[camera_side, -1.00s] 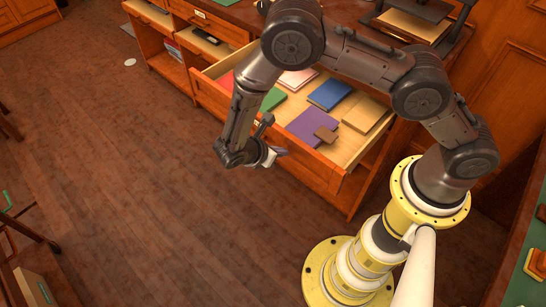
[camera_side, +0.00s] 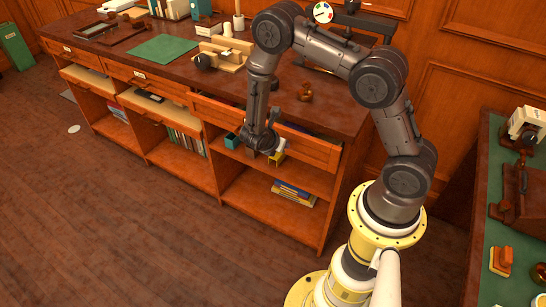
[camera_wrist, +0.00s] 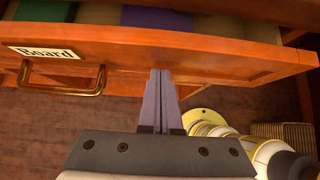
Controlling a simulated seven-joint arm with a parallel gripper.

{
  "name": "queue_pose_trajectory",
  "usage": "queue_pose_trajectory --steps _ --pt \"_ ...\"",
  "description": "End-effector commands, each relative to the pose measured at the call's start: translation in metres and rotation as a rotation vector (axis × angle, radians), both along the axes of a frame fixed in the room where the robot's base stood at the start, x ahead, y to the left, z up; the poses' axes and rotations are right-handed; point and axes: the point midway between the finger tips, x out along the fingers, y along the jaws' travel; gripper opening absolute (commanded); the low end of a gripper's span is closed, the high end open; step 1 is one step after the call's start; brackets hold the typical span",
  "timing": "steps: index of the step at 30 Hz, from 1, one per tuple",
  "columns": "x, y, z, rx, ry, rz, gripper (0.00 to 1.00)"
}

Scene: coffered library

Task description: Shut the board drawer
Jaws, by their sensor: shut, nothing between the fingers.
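The board drawer (camera_side: 315,152) is the right-hand one in the wooden cabinet. Its front stands a little out from the cabinet. In the wrist view, the drawer front (camera_wrist: 205,53) carries a "Board" label (camera_wrist: 47,53) and a brass handle (camera_wrist: 62,91). Behind its top edge I see a green item (camera_wrist: 45,11) and a purple item (camera_wrist: 156,18), so it is partly open. My gripper (camera_wrist: 160,72) is shut and empty, its fingertips at the drawer front, right of the handle. I cannot tell whether they touch. In the side view my gripper (camera_side: 280,148) is at the drawer's outer face.
Books (camera_side: 294,193) lie on the open shelf below the drawer. A green-topped table (camera_side: 490,215) stands at the right.

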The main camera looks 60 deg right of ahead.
Motion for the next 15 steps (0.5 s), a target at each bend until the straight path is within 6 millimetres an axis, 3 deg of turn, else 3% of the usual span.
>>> queue_pose_trajectory --steps 6,15 --pt "0.000 -0.024 0.000 0.001 -0.001 -0.001 0.00" --pt "0.001 -0.032 0.000 0.001 -0.001 0.000 0.00"
